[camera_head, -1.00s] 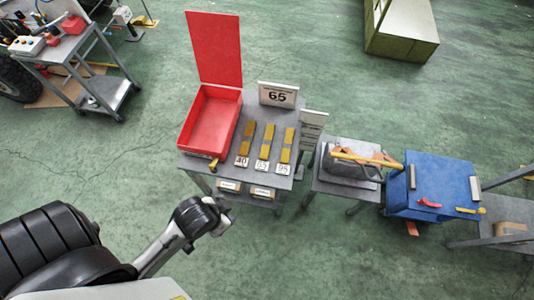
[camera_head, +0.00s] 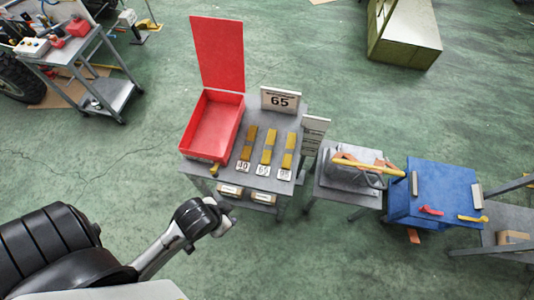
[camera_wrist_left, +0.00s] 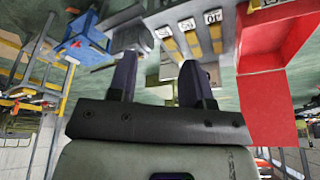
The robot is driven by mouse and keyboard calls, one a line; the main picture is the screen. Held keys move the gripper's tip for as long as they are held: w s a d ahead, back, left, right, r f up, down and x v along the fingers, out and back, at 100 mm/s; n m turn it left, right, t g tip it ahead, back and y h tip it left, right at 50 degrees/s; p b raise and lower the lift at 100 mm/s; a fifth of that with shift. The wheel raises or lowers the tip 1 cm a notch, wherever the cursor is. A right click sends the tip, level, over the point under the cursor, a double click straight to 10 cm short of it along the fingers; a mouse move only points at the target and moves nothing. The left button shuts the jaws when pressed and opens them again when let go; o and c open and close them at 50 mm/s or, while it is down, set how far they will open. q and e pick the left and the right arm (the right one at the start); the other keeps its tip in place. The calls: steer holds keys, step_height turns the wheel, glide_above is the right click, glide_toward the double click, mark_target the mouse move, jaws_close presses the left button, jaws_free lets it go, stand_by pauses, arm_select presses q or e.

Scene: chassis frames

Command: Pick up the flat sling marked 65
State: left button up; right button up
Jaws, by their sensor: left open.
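Three yellow flat slings lie side by side on a grey cart, each with a white number card at its near end. The middle one, the sling marked 65 (camera_head: 267,148), lies between the sling marked 40 (camera_head: 249,142) and a third sling (camera_head: 289,149). In the left wrist view the middle sling (camera_wrist_left: 194,44) shows beyond the fingers, picture upside down. My left gripper (camera_head: 222,222) is in front of the cart, short of the slings and apart from them. Its two dark fingers are spread and empty in the wrist view (camera_wrist_left: 160,85). My right gripper is out of view.
An open red box (camera_head: 213,125) with its lid raised stands left of the slings. A sign reading 65 (camera_head: 280,101) stands behind them. To the right are a small grey cart with a yellow-handled tool (camera_head: 362,163) and a blue cabinet (camera_head: 445,188). Green floor lies free in front.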

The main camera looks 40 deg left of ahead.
arm_select(q)
steer(key=o, duration=0.5)
steer(key=shift+o, duration=0.2)
steer(key=shift+a, duration=0.1)
